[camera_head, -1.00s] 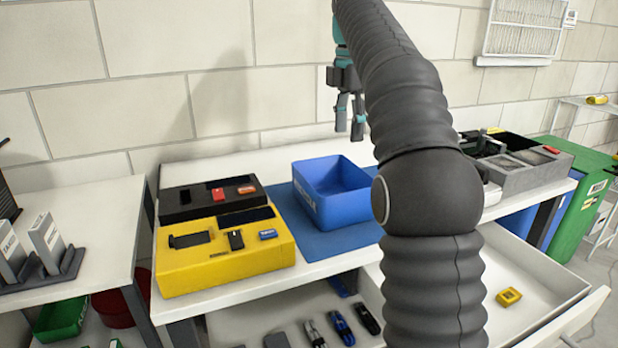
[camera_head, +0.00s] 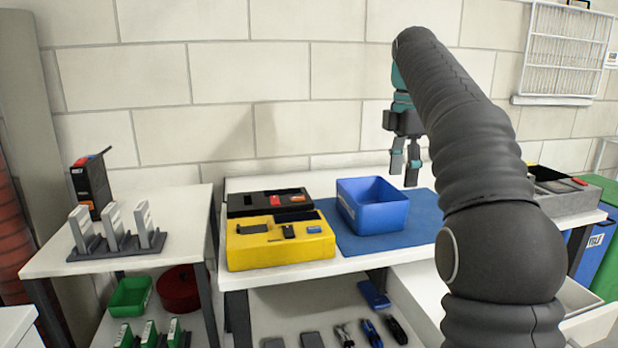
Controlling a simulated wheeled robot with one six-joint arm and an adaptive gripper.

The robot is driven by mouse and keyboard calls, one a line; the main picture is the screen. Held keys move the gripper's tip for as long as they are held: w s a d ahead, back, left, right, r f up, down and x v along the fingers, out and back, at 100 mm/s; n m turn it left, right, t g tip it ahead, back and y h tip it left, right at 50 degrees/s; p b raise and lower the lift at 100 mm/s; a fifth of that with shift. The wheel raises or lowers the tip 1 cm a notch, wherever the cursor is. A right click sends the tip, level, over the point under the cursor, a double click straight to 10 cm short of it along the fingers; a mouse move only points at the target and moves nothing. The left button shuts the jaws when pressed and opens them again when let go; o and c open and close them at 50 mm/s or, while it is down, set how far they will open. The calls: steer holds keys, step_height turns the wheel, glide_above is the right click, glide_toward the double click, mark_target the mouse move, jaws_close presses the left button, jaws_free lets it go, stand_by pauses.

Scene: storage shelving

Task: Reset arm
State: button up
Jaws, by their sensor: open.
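My gripper (camera_head: 404,172) hangs at the end of my dark ribbed arm, pointing down. Its two fingers are apart with nothing between them. It is in front of the pale block wall, just right of the blue bin (camera_head: 372,222); how far above the table it is I cannot tell exactly. My arm rises on the right side of the picture and hides part of the table and the grey tray behind it.
A yellow tray (camera_head: 245,258) and a black tray (camera_head: 238,203) with small items stand left of the blue bin on the white table (camera_head: 300,282). Grey upright holders (camera_head: 112,226) stand on the left table. An open drawer (camera_head: 418,300) juts out at lower right.

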steer(key=s+a+f+m+t, duration=0.1)
steer(key=s+f+m+t, duration=0.1)
steer(key=s+f+m, duration=0.5)
steer(key=s+a+m+t, duration=0.1)
steer(key=s+m, duration=0.4)
steer(key=s, duration=0.5)
steer(key=s+f+m+t, duration=0.2)
steer(key=s+f+m, duration=0.6)
steer(key=s+f, duration=0.4)
step_height(320, 180, down, 4)
steer(key=shift+s+a+r, duration=0.2)
steer(key=shift+s+a, duration=0.15)
steer(key=shift+a, duration=0.05)
